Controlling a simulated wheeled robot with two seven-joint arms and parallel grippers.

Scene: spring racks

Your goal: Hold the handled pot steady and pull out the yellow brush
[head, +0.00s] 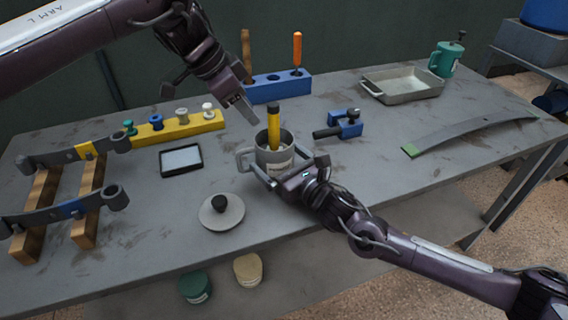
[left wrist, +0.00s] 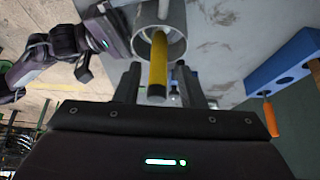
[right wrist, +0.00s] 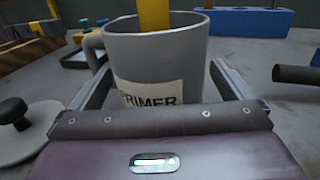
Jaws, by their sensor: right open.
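The grey handled pot (head: 264,160) stands upright on the bench, its handle to the left; its label reads PRIMER in the right wrist view (right wrist: 150,65). The yellow brush (head: 274,128) stands in it, its black-tipped handle sticking up; its bristles are hidden. My right gripper (head: 288,165) is open, low at the pot's front, one finger on each side of the pot; contact is unclear. My left gripper (head: 246,108) is open and empty, above and left of the brush top. In the left wrist view the brush handle (left wrist: 158,72) appears between its fingers.
A grey lid with black knob (head: 235,213) lies in front of the pot. A blue clamp-like tool (head: 350,129) is to its right. Behind stand a blue block (head: 275,91) with upright handles and a yellow rack (head: 170,130). A black-framed tray (head: 181,160) lies left.

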